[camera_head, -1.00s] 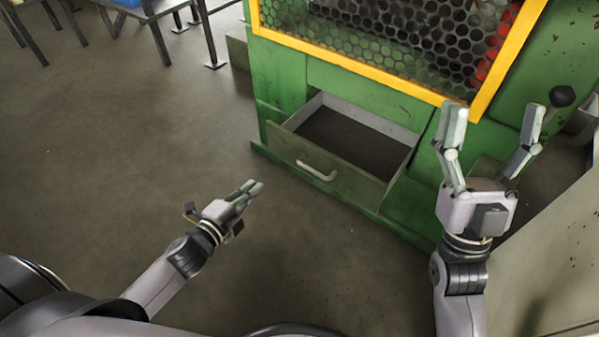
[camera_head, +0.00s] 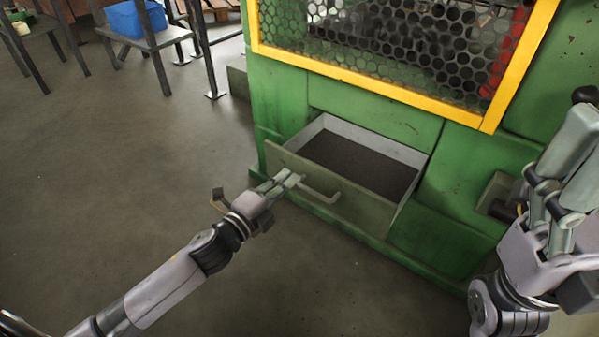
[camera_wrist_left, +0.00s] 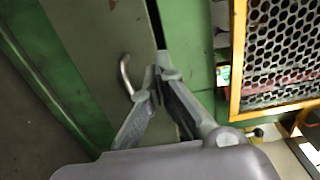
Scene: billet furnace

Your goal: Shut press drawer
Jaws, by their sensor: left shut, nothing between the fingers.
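The press drawer (camera_head: 356,208) is pulled out from the green press (camera_head: 466,170), with its dark, empty-looking floor and grey inner walls showing. Its curved handle (camera_head: 322,194) is on the front panel. My left gripper (camera_head: 292,178) is shut and empty, with its fingertips at the drawer front, left of the handle; whether they touch it I cannot tell. The left wrist view also shows the handle (camera_wrist_left: 125,74) beside the shut fingertips (camera_wrist_left: 158,66). My right gripper (camera_head: 585,150) is at the right edge, partly cut off; its finger gap is unclear.
A yellow-framed mesh guard (camera_head: 400,98) is above the drawer. A dark knob (camera_head: 585,95) is behind my right gripper. A blue bin (camera_head: 135,18) stands on a metal table at the back left. The floor (camera_head: 120,170) left of the press is clear.

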